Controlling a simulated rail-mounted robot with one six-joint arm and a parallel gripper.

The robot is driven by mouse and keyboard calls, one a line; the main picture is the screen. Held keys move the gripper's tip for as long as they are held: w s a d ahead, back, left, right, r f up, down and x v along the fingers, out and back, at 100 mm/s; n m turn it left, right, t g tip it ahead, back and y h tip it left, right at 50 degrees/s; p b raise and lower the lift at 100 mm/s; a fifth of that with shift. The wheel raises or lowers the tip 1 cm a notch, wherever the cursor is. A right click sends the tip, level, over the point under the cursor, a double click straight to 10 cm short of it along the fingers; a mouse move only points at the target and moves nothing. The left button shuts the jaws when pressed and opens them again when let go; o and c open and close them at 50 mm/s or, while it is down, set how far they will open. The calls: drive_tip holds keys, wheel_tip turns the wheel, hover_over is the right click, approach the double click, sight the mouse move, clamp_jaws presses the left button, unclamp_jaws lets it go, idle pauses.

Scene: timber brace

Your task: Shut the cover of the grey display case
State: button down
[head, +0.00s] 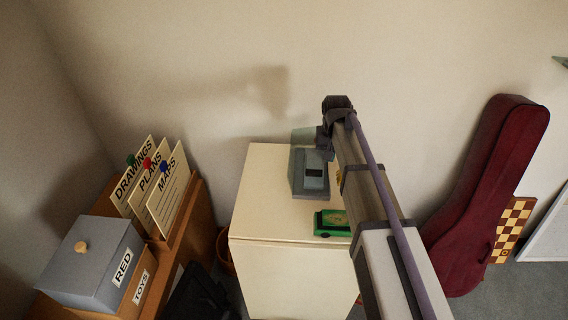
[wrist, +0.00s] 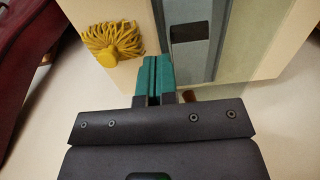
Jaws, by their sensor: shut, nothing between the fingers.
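The grey display case (head: 311,187) sits on top of a cream cabinet in the head view, with a dark item inside it. A pale greenish pane (head: 302,136), apparently its cover, stands raised behind it. In the wrist view the case (wrist: 212,62) fills the upper middle, and a translucent greenish strip (wrist: 246,42) runs along its right side. My gripper (head: 321,148) is above the back right of the case in the head view. In the wrist view its teal fingers (wrist: 153,75) are shut and empty, overlapping the case's edge; I cannot tell whether they touch it.
A green toy car (head: 331,224) stands on the cream cabinet (head: 263,205) in front of the case. A yellow stringy object (wrist: 113,42) lies beside the case. Left are a grey lidded box (head: 85,262) and file cards (head: 167,195). A dark red instrument case (head: 487,200) leans right.

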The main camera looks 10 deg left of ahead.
drive_tip(key=shift+d+f, duration=0.1)
drive_tip(key=shift+d+f+b, duration=0.45)
drive_tip(key=shift+d+b, duration=0.05)
drive_tip(key=shift+b, duration=0.05)
wheel_tip(320, 180, up, 8)
drive_tip(key=d+p, duration=0.1)
drive_tip(key=p, duration=0.7)
idle(0.6)
